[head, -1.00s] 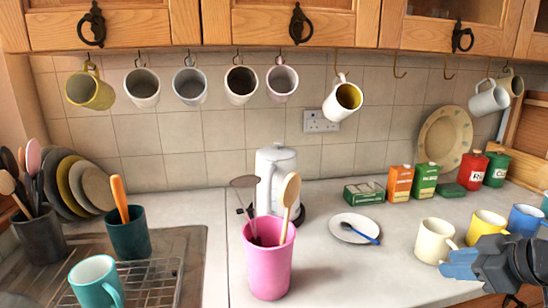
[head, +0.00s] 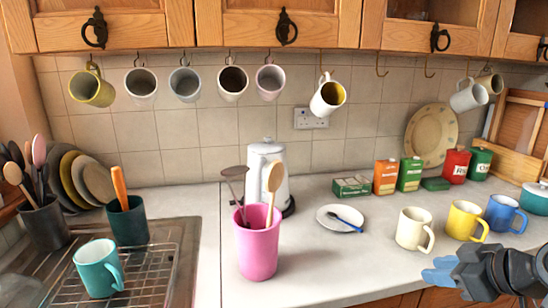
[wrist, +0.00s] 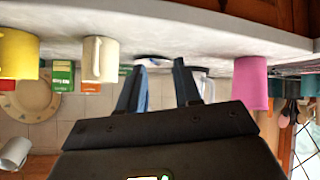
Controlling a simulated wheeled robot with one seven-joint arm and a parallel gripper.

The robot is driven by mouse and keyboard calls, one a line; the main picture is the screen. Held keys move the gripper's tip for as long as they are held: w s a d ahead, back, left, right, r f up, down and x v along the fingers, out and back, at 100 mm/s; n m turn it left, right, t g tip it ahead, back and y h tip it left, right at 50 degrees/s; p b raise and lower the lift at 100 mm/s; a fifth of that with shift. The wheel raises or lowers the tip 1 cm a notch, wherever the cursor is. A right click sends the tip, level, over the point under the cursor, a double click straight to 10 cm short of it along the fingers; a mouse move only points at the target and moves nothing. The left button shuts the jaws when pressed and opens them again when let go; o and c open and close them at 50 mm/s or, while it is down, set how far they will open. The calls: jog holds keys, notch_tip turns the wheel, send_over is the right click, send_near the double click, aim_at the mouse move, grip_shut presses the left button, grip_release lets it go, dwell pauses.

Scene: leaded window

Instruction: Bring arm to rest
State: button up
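My gripper (head: 436,270) is at the lower right of the head view, at the counter's front edge and in front of the cream mug (head: 411,229).
A yellow mug (head: 465,221), a blue mug (head: 503,213) and a teal pot (head: 536,197) stand right of the cream mug. A pink pot with utensils (head: 257,252) stands near the front edge. Several mugs hang under wooden cabinets (head: 285,24). Bare counter (head: 335,265) lies left of my gripper.

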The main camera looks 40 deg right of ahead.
jog(key=w+a+f+m+t, duration=0.1)
jog(key=a+f, duration=0.3)
jog(key=a, duration=0.4)
jog(key=w+a+f+m, duration=0.1)
jog(key=a+f, duration=0.4)
jog(key=a, duration=0.4)
jog(key=s+a+r+n+t+y, duration=0.1)
jog(key=s+a+r+t, duration=0.1)
jog(key=s+a, duration=0.4)
jog(key=s+a+r+n+t+y, duration=0.2)
jog(key=s+a+r, duration=0.2)
jog(key=a, duration=0.4)
jog(key=shift+s+a, duration=0.25)
jog(key=shift+s, duration=0.65)
jog(key=shift+r, duration=0.1)
